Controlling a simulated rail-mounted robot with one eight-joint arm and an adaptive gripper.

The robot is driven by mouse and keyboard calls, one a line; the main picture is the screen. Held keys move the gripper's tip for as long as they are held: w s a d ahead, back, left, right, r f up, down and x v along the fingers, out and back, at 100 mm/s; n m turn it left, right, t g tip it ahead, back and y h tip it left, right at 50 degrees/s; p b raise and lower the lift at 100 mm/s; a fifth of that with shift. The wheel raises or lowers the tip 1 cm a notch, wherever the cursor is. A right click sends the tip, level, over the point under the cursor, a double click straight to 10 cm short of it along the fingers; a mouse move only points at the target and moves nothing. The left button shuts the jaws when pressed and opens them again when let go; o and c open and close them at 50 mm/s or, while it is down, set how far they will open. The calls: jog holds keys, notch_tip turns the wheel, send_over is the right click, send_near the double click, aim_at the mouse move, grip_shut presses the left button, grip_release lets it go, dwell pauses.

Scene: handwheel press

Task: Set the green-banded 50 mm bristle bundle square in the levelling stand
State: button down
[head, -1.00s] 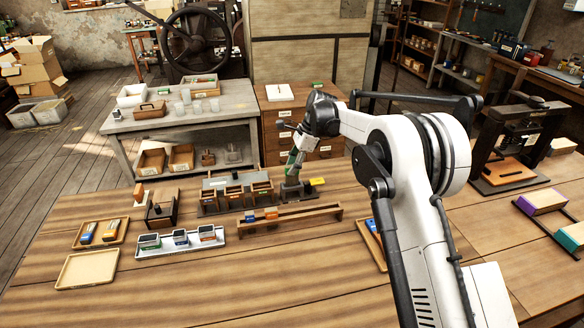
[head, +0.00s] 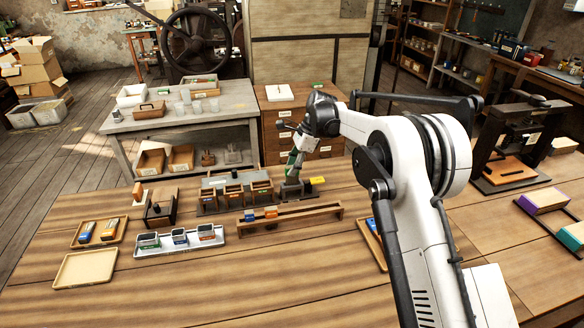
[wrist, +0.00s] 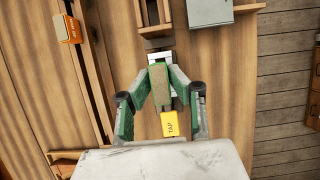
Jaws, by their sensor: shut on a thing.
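My gripper (head: 294,163) points down over the small dark levelling stand (head: 292,190) at the back middle of the bench. In the wrist view my gripper (wrist: 160,82) has its green fingers closed around an olive-brown bristle bundle (wrist: 159,88). A yellow piece marked TAP (wrist: 169,124) shows just beside the bundle, and also in the head view (head: 317,180), at the stand's right. Whether the bundle's foot touches the stand, and whether it is square, I cannot tell.
A long wooden rail (head: 290,218) with blue and orange blocks lies in front. A pale tray (head: 180,250) holds three tins. An empty tray (head: 88,270) lies front left. The front bench is clear.

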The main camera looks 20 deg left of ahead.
jog(key=shift+f+b, duration=1.2)
jog(key=shift+f, duration=0.55)
dwell(0.3)
jog(key=c, duration=1.5)
grip_release()
jog(key=shift+c, duration=0.2)
jog(key=shift+r, duration=0.1)
jog(key=v, duration=1.2)
